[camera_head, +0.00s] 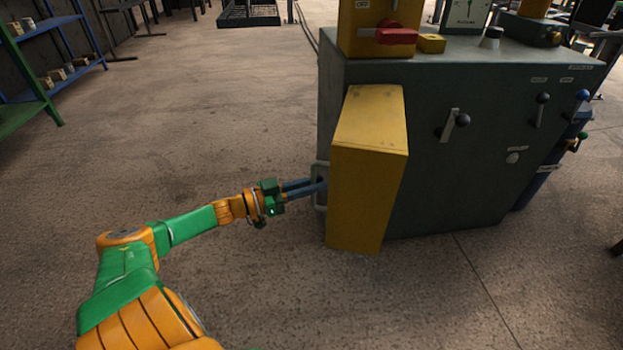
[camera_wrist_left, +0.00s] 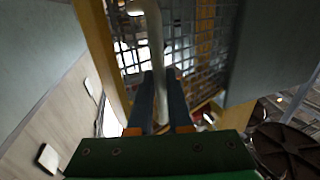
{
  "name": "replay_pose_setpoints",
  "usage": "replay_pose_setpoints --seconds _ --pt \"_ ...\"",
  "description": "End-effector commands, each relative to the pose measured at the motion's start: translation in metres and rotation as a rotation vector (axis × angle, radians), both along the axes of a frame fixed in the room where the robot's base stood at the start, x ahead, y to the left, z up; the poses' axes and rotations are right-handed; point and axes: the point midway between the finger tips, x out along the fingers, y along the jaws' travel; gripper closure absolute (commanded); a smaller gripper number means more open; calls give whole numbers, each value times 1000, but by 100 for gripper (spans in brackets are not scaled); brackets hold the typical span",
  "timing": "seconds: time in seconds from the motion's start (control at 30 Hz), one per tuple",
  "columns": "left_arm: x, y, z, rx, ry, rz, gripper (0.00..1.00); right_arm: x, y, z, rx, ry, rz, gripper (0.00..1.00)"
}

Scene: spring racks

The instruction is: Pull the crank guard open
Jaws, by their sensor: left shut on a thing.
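The yellow crank guard (camera_head: 368,165) is a box-like cover on the front left of the grey machine cabinet (camera_head: 460,150). A pale grey handle (camera_head: 319,205) sits on its left side. My left gripper (camera_head: 322,185) reaches in from the left, with its long dark fingers at this handle. In the left wrist view, my left gripper (camera_wrist_left: 161,88) has its two fingers on either side of a pale upright bar, the handle (camera_wrist_left: 155,40), and is shut on it. What lies behind the guard is hidden in the head view. My right gripper is not in view.
A red switch (camera_head: 396,36) on a yellow box stands on the cabinet top. A wire mesh (camera_wrist_left: 200,50) shows behind the handle in the wrist view. The concrete floor (camera_head: 220,110) to the left is clear up to a blue shelf (camera_head: 60,60).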

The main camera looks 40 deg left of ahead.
Motion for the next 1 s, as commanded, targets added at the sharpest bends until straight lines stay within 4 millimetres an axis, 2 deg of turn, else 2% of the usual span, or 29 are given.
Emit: replay_pose_setpoints --seconds 0.03,0.07,0.13,0.17,0.43,0.73,0.83,1.0 --pt "1 0 3 -3 -5 1 100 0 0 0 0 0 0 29" --pt "1 0 3 -3 -6 2 75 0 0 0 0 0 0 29" --pt "1 0 2 -3 -5 1 56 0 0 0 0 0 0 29" --pt "1 0 2 -2 -5 1 53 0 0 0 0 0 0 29" --pt "-3 2 2 -1 0 1 53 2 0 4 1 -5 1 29" --pt "-55 26 3 0 1 0 53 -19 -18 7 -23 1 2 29" --pt "-62 29 2 -1 -2 -1 53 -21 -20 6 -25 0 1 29" --pt "-63 29 1 -1 -4 -1 53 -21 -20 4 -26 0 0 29"
